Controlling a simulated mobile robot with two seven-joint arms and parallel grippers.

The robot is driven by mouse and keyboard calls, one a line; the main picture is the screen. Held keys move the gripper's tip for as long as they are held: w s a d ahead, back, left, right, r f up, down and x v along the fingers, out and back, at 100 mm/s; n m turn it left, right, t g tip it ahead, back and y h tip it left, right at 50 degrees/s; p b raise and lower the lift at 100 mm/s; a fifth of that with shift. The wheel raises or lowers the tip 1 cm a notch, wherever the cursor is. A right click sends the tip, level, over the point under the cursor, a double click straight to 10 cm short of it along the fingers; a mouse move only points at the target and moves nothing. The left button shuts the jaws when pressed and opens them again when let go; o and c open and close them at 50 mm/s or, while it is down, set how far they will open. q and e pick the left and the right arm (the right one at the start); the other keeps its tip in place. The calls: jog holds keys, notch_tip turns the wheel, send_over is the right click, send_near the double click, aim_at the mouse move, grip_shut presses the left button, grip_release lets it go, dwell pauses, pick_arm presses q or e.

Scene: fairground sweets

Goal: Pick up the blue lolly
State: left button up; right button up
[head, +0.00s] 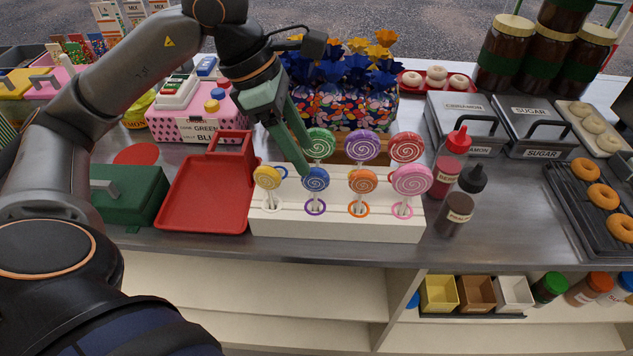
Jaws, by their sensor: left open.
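The blue lolly (316,180) is a blue swirl disc on a stick, standing in the front row of the white lolly stand (337,228). A purple ring (316,208) is at its foot. My left gripper (302,166) has green fingers and comes down from the upper left. Its jaws are open, with the fingertips just above and behind the blue disc. I cannot tell if they touch it. Beside the blue lolly are a yellow lolly (267,178) on the left and an orange lolly (362,181) on the right. My right gripper is not in view.
Behind stand a green lolly (319,143), a purple lolly (362,146) and a red lolly (407,147); a pink lolly (411,180) is front right. Sauce bottles (455,214) stand close on the right.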

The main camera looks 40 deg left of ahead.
aim_at(325, 187)
pick_arm(q)
jog(key=x, duration=0.8)
jog(key=shift+s+d, duration=0.15)
jog(key=shift+d, duration=0.2)
jog(key=shift+r, duration=0.1)
grip_shut()
dwell(0.9)
